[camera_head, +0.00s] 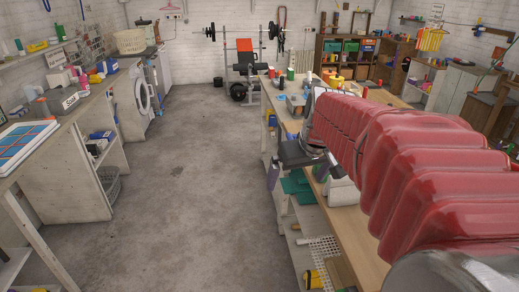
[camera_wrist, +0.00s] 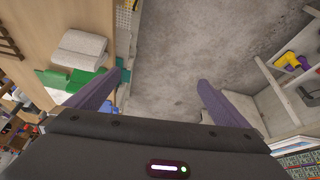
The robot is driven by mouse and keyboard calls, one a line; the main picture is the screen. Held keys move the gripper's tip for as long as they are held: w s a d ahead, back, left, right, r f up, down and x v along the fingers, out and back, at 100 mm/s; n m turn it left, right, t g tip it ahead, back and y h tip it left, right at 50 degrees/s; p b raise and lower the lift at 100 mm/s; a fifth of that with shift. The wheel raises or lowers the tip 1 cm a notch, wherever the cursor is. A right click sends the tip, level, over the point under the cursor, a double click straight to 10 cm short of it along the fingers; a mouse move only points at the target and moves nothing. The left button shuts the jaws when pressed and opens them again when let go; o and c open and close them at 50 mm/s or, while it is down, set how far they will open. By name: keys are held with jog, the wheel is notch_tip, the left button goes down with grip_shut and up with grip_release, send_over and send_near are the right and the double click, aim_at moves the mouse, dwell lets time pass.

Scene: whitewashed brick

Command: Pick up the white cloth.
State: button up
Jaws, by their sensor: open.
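The white cloth (camera_wrist: 80,50) looks like a folded, off-white bundle on the wooden workbench, at the upper left of the wrist view. In the head view a pale part of it (camera_head: 343,192) shows beneath my red-sleeved arm, which hides the rest. My gripper (camera_wrist: 162,82) is open and empty, with its two purple fingers wide apart. It hangs over the bench's edge, with grey floor showing between the fingers. The cloth lies outside the fingers, left of the left one in the wrist view. In the head view my gripper (camera_head: 297,173) is just left of the cloth.
A green item (camera_head: 298,188) lies at the workbench edge beside the cloth. Tools and bottles crowd the far end of the workbench (camera_head: 352,232). A yellow-and-black object (camera_head: 313,279) sits on a lower shelf. The concrete floor (camera_head: 190,190) left of the bench is clear.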

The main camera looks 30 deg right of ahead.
jog(key=w+d+f, duration=0.2)
jog(key=d, duration=0.8)
jog(key=m, duration=0.2)
send_over(345, 179)
jog(key=s, duration=0.2)
notch_tip(345, 179, down, 3)
jog(key=shift+r, duration=0.2)
jog(key=shift+f+g, duration=0.1)
jog(key=shift+g, duration=0.2)
jog(key=x, duration=0.8)
jog(key=shift+d+f, duration=0.1)
jog(key=shift+f, duration=0.05)
